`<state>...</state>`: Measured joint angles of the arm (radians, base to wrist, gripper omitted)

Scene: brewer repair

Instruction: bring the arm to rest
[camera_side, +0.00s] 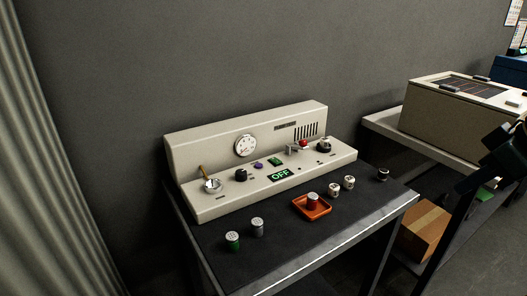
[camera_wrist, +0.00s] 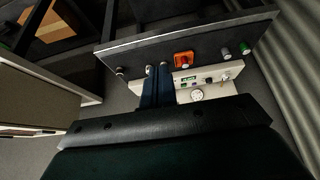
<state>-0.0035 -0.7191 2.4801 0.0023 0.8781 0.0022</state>
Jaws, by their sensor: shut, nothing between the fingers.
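My gripper shows in the wrist view (camera_wrist: 158,72), its two dark fingers side by side, shut and empty. In the side view my dark arm is at the right edge, in the air to the right of the table and clear of it. The cream brewer panel (camera_side: 245,140) stands on the dark table (camera_side: 290,252), with a round white dial, several knobs and a green "OFF" display (camera_side: 280,175). It shows upside down in the wrist view, partly hidden by my gripper.
An orange tray (camera_side: 324,211) holds a small capped cylinder. White-topped cylinders stand right of it; a green one (camera_side: 232,241) and a grey one (camera_side: 257,227) stand at front left. A beige machine (camera_side: 440,125) is on the right bench, a cardboard box (camera_side: 425,229) below. A curtain hangs left.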

